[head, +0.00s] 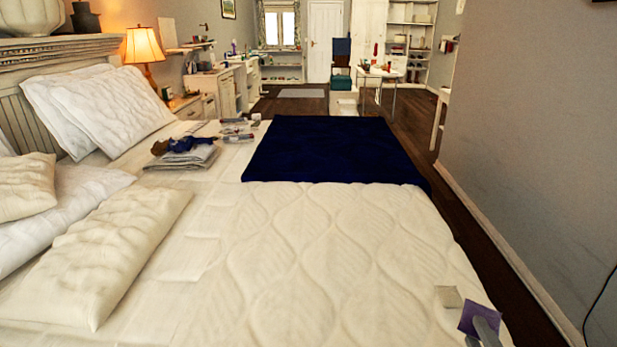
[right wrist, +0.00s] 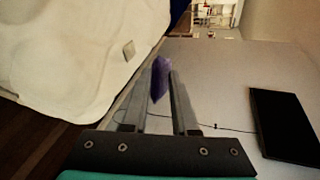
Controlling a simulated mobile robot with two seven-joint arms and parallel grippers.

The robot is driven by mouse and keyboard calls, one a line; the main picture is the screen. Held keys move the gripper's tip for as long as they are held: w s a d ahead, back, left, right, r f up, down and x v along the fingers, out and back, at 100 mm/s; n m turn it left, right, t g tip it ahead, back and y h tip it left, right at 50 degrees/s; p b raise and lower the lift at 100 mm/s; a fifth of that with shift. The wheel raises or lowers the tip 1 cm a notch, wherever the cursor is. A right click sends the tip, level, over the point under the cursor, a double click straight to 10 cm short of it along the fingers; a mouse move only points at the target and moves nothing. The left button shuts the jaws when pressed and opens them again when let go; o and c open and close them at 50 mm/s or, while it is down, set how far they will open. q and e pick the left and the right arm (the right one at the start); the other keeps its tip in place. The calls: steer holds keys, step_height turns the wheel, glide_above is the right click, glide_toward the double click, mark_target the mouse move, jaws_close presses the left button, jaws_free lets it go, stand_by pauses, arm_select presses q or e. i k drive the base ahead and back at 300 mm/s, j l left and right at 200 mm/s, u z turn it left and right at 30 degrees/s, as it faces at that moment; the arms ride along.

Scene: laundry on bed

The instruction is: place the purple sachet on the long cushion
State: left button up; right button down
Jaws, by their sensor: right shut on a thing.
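The purple sachet (head: 479,314) is at the lower right of the head view, above the near right edge of the bed. My right gripper (head: 485,330) is shut on it; in the right wrist view the sachet (right wrist: 160,83) sits between the fingertips, seen edge-on. A long cream cushion (head: 105,250) lies on the left side of the bed, well to the left of my right gripper, and its visible top is bare. My left gripper is not in view.
A small beige sachet (head: 448,296) lies on the quilt (head: 320,250) just left of the purple one. A dark blue blanket (head: 330,148) covers the bed's far part. Folded grey cloth (head: 185,158) lies left of it. The quilt's middle is clear. A wall (head: 540,130) stands right.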

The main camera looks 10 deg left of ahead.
mark_target(78, 237)
steer(key=k+j+u, duration=0.15)
steer(key=j, duration=0.45)
steer(key=k+j+u, duration=0.15)
steer(key=j, duration=0.45)
steer(key=j+u, duration=0.15)
steer(key=j, duration=0.45)
steer(key=k+j, duration=0.1)
steer(key=j, duration=1.1)
steer(key=k+j, duration=0.15)
steer(key=j, duration=0.45)
steer(key=u, duration=0.05)
